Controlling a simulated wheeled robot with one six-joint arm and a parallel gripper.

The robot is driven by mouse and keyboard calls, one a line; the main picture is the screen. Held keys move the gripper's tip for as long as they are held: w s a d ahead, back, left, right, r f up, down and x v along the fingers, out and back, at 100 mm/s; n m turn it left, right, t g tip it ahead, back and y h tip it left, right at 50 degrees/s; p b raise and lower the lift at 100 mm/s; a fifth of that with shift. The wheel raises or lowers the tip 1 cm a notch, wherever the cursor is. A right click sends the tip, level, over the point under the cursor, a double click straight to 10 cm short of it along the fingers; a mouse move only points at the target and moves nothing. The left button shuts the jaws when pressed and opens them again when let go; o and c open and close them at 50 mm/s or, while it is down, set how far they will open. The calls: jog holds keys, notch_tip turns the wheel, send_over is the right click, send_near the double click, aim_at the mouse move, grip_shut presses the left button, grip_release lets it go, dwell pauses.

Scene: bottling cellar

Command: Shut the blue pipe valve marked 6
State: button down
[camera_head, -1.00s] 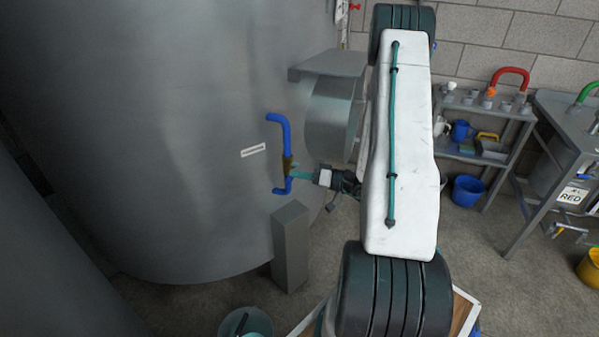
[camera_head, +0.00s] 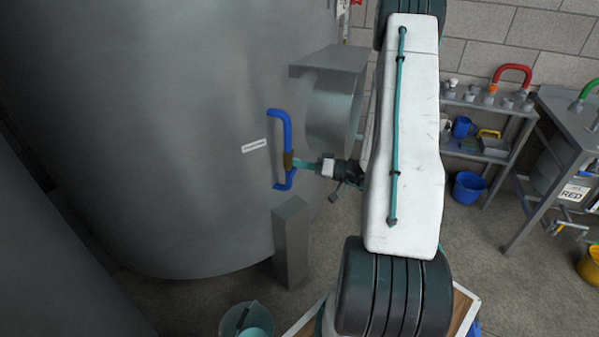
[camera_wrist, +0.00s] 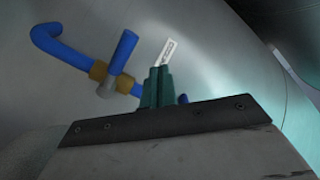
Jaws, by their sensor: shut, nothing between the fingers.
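A blue pipe (camera_head: 287,128) with bent ends stands out from the large grey tank. It has a brass-coloured valve fitting (camera_head: 288,160) near its lower end. In the wrist view the pipe (camera_wrist: 66,52) runs between brass fittings (camera_wrist: 98,71), and a blue lever (camera_wrist: 122,50) on a grey hub lies across the pipe's line. A small white label (camera_head: 255,145) is on the tank; its writing is unreadable. My gripper (camera_head: 298,166) is at the valve fitting. In the wrist view its teal fingers (camera_wrist: 157,82) are shut and empty, beside the lever; I cannot tell if they touch.
A grey post (camera_head: 290,240) stands below the pipe, and a metal ledge (camera_head: 330,60) juts out above my gripper. A bucket (camera_head: 247,320) is on the floor in front. A shelf rack (camera_head: 485,125) and a workbench (camera_head: 560,120) stand at the right.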

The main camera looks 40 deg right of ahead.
jog(key=r+v, duration=0.1)
jog(key=v, duration=0.9)
jog(key=shift+s+r, duration=0.1)
